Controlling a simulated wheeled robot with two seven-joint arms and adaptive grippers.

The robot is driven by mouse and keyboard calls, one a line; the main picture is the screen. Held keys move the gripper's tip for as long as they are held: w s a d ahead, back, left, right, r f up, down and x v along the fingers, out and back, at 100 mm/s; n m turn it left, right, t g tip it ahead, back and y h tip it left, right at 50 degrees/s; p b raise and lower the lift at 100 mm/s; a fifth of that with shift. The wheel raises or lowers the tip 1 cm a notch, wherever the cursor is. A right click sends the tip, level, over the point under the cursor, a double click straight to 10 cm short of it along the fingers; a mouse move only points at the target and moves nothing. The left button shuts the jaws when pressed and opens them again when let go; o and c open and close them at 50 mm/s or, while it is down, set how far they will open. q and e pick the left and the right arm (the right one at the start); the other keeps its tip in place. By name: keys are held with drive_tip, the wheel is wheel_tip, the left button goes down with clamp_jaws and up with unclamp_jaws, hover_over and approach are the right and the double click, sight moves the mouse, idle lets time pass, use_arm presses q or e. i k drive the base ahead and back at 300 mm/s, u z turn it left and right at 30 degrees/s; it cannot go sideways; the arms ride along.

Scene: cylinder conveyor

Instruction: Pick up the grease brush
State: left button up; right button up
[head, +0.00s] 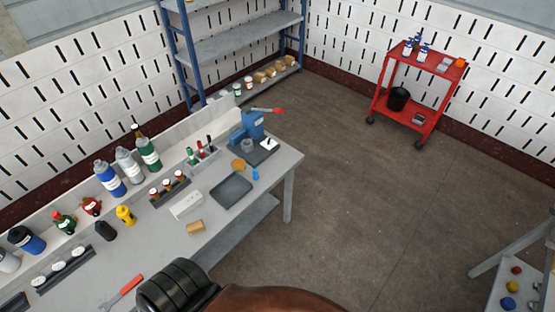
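I cannot single out the grease brush for certain. A red-handled tool (125,288) lies on the grey workbench (160,270) near its front edge, at the lower left; its other end is pale, and I cannot tell whether it is a brush. A small tan block (195,227) lies on the bench farther right. Slim upright items (208,143) stand in a grey holder at the back of the bench, too small to identify. Neither of my grippers shows in the head view.
Bottles (110,178) and small jars line the bench's back. A dark tray (231,192) and a blue vise (252,126) are at its far end. A black ribbed and brown form (175,288) blocks the bottom. Open floor (350,180) reaches a red cart (418,85).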

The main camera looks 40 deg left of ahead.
sight(256, 178)
drive_tip(key=i, duration=2.6)
drive_tip(key=u, duration=2.4)
